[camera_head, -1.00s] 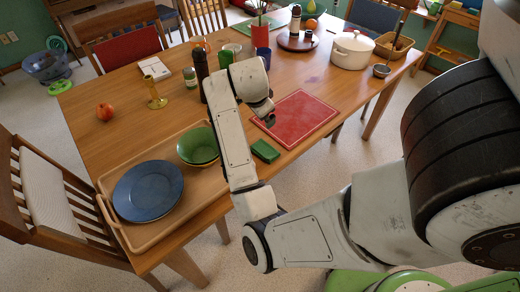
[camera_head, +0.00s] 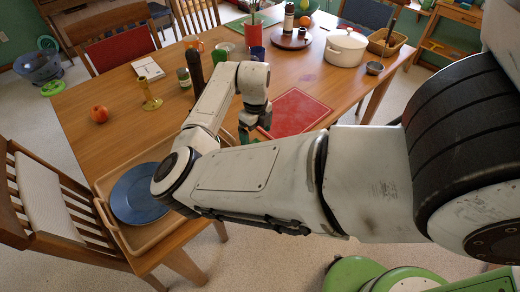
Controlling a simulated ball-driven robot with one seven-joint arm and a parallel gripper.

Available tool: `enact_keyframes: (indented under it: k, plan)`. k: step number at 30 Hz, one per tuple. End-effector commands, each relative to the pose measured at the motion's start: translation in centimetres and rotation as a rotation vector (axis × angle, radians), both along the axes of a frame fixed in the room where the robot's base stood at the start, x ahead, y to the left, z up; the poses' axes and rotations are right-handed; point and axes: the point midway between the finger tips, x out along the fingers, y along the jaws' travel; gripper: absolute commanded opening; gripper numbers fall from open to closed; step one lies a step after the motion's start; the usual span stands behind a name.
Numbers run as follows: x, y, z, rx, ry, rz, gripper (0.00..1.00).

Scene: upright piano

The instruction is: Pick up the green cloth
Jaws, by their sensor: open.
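The green cloth (camera_head: 258,136) lies on the wooden table near its front edge, just left of the red mat. Only a small strip of it shows, because my forearm hides its front part. My gripper (camera_head: 254,126) points down right over the cloth, with its dark fingers apart. I cannot tell whether the fingers touch the cloth.
The red mat (camera_head: 300,110) lies just right of my gripper. A wooden tray (camera_head: 112,178) with a blue plate (camera_head: 140,194) is at the front left. A dark bottle (camera_head: 194,68) and yellow candlestick (camera_head: 148,92) stand behind. A white pot (camera_head: 345,48) is at the back right.

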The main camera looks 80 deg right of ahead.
Motion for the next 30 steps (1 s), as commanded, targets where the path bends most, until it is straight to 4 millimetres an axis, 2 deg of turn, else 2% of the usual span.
enact_keyframes:
  k: [8,15,18,25,30]
  plan:
    - [-0.1,0.0,-2.2,0.001,0.0,0.0,0.96]
    - [-0.2,-0.1,-5.5,0.0,0.001,0.0,0.96]
    - [-0.2,-0.1,-6.1,-0.001,0.0,0.0,0.96]
    - [-0.2,-0.1,-6.2,-0.001,0.0,-0.001,0.96]
    - [-0.2,-0.1,-6.2,-0.001,0.0,0.0,0.79]
